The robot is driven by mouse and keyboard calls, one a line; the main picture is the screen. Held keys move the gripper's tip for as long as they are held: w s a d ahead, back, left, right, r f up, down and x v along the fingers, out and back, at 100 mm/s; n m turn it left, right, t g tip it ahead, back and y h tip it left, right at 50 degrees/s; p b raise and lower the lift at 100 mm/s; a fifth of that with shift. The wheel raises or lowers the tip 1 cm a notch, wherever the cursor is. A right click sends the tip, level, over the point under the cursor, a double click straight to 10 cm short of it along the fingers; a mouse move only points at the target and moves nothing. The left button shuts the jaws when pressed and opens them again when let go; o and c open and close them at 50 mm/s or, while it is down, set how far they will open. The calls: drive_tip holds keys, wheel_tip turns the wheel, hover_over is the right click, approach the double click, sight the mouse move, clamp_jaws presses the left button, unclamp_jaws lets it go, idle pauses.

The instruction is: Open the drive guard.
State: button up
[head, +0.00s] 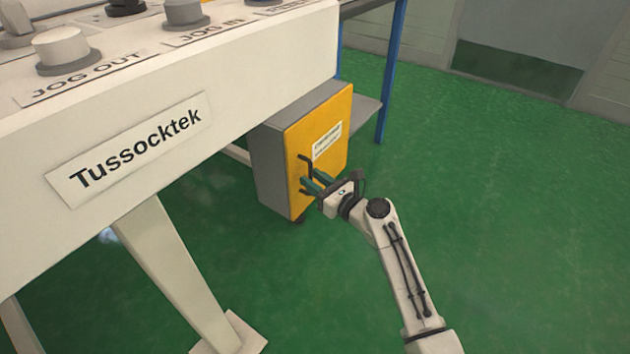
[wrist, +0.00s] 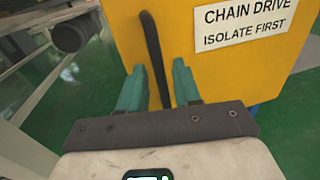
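The drive guard is a yellow panel (head: 333,120) on the front of a grey box (head: 268,165). It looks shut against the box. A white label reading "CHAIN DRIVE ISOLATE FIRST" (wrist: 245,24) is on it. A dark upright bar handle (head: 305,159) stands near the guard's left edge; it also shows in the wrist view (wrist: 152,42). My gripper (head: 310,178) is at the handle. In the wrist view its two green fingers (wrist: 158,68) are apart, with the handle between them and a gap on each side. The handle's lower end is hidden behind my gripper.
The beige machine (head: 230,75) marked "Tussocktek" overhangs at the left, with jog buttons on top and a leg (head: 180,265) below. A blue post (head: 391,70) and a grey shelf (head: 366,112) are behind the guard. The green floor (head: 520,220) is clear at the right.

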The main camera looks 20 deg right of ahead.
clamp_jaws()
drive_tip(key=shift+s+d, duration=0.1)
idle(0.4)
